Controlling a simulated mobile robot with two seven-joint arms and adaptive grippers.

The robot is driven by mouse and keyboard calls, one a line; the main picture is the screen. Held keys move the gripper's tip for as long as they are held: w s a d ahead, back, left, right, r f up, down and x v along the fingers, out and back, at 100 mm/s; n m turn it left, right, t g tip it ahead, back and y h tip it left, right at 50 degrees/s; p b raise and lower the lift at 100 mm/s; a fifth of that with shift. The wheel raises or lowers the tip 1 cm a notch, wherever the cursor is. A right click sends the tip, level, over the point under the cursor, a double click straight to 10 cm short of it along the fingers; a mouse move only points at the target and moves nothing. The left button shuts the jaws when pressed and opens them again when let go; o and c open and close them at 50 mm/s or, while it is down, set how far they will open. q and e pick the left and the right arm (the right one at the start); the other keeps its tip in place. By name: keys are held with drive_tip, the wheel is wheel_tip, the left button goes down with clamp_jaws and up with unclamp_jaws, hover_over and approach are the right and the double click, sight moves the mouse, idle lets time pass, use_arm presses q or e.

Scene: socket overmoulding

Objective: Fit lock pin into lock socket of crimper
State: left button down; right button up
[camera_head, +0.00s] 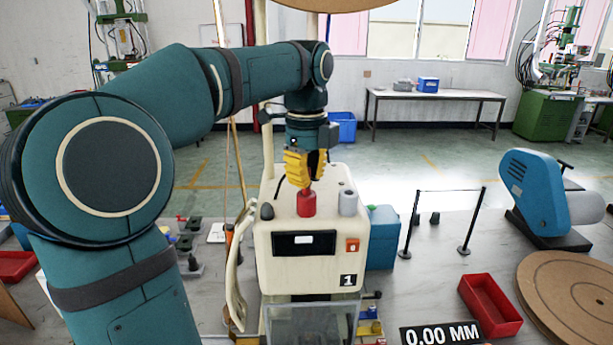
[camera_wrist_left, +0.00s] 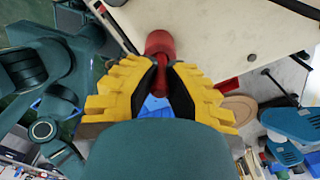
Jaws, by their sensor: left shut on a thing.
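My left gripper (camera_head: 305,172), with yellow fingers, points down over the top of the cream crimper (camera_head: 312,250), a machine marked 1. It is shut on the narrow handle of a red piece (camera_head: 306,204), which looks like the lock pin. The piece's wider red cylinder is below the fingertips, at the crimper's top. In the left wrist view, the black finger pads (camera_wrist_left: 162,72) close around the red handle, and the red cylinder (camera_wrist_left: 160,42) lies against the cream top. The lock socket is not visible, and I cannot tell whether the pin is seated. My right gripper is not in view.
A grey cylinder (camera_head: 348,204) and a dark knob (camera_head: 267,211) stand on the crimper's top, either side of the red piece. A blue machine (camera_head: 535,190), a red tray (camera_head: 490,306) and a round brown board (camera_head: 575,285) are to the right.

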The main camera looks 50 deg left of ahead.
use_arm(q)
drive_tip(key=shift+f, duration=0.1)
drive_tip(key=c, duration=1.1)
unclamp_jaws()
wheel_tip(320, 180, up, 12)
drive_tip(key=p, duration=0.3)
